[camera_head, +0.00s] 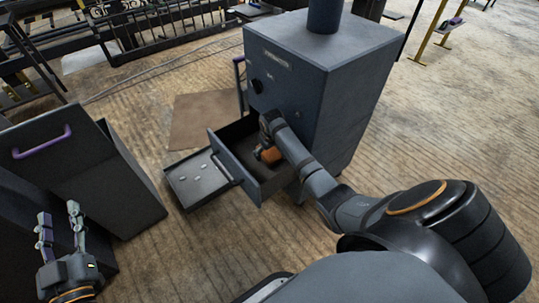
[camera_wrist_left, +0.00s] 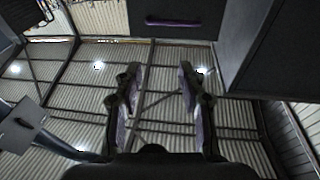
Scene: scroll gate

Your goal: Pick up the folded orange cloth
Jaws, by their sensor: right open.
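An orange patch, apparently the folded orange cloth (camera_head: 271,155), shows inside the open drawer (camera_head: 225,157) of the dark cabinet in the head view. My right arm reaches over the drawer's right side, and its gripper (camera_head: 260,150) is down in the drawer beside the orange patch. Its fingers are mostly hidden, and I cannot tell whether they touch the cloth. My left gripper (camera_head: 59,213) is at the lower left, open and empty, far from the drawer. Its two spread fingers also show in the left wrist view (camera_wrist_left: 160,72).
The dark cabinet (camera_head: 297,90) stands behind the drawer. A shallow tray (camera_head: 181,188) with small pale pieces lies left of the drawer. A dark box with a purple handle (camera_head: 42,143) stands at the left, close to my left gripper. The floor at front centre is clear.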

